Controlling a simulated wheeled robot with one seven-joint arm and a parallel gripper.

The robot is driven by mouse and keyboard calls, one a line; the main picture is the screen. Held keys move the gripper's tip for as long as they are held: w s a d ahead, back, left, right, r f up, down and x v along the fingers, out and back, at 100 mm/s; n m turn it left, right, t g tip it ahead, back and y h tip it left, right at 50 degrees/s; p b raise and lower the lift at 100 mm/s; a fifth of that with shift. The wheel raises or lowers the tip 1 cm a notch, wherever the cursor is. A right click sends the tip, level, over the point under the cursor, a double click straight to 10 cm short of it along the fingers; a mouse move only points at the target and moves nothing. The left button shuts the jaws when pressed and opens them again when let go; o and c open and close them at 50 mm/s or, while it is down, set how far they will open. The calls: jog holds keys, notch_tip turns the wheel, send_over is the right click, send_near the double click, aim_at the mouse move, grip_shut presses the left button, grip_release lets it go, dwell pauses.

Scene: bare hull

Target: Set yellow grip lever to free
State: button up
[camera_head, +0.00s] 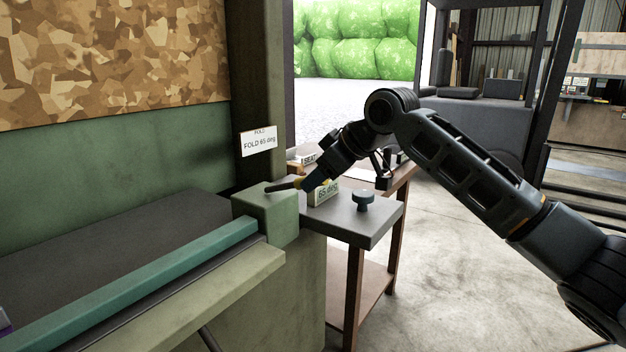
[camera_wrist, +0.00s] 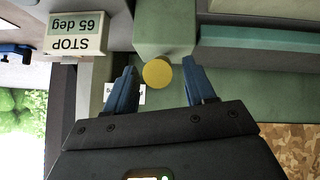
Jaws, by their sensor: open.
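The yellow grip (camera_wrist: 157,73) shows as a round yellow end in the wrist view, between the two blue fingers of my gripper (camera_wrist: 160,82). The fingers are apart, with a visible gap on each side of the grip. In the head view, a small yellow part (camera_head: 299,182) shows at the end of a dark bar above the green block (camera_head: 268,215). My gripper (camera_head: 312,184) reaches down to it from the right and partly hides it. The lever's full length and any free mark cannot be made out.
A "STOP 65 deg" block (camera_wrist: 75,33) stands close by on a grey side table (camera_head: 362,226) with a dark knob (camera_head: 363,201). A "FOLD 65 deg" sign (camera_head: 259,141) is on the post behind. The long teal bar (camera_head: 140,290) runs left. Open floor lies right.

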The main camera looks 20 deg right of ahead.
aim_at(294, 185)
jog(key=shift+x, duration=1.2)
grip_shut()
